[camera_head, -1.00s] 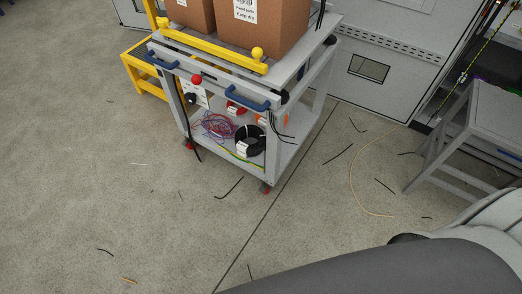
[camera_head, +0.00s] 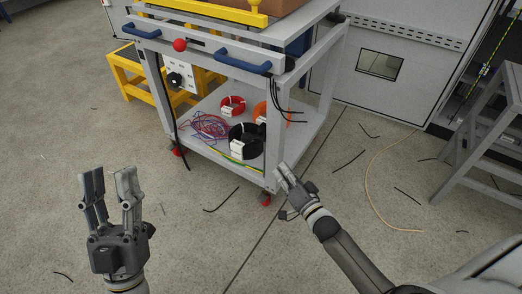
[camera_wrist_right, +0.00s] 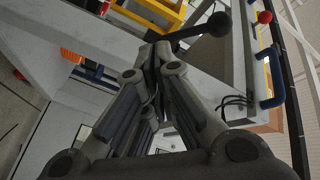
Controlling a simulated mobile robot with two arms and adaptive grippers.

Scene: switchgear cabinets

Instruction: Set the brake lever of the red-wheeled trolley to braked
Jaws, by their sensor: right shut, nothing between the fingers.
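The grey trolley (camera_head: 300,72) stands with red wheels (camera_head: 264,199) on the floor. A white plate (camera_head: 184,80) under its front rail carries a black knob (camera_head: 174,78). In the right wrist view, a black ball-ended lever (camera_wrist_right: 208,26) shows just beyond the fingertips; contact cannot be told. A red ball (camera_head: 180,45) sits at the front rail, also in the right wrist view (camera_wrist_right: 264,17). My right gripper (camera_head: 281,171) is shut and empty by the trolley's near right leg. My left gripper (camera_head: 109,177) is open and empty, in front of the trolley at left.
The trolley's lower shelf holds red-blue wires (camera_head: 210,127) and cable coils (camera_head: 246,139). Blue handles (camera_head: 243,61) stick out in front. Cable scraps lie on otherwise clear floor.

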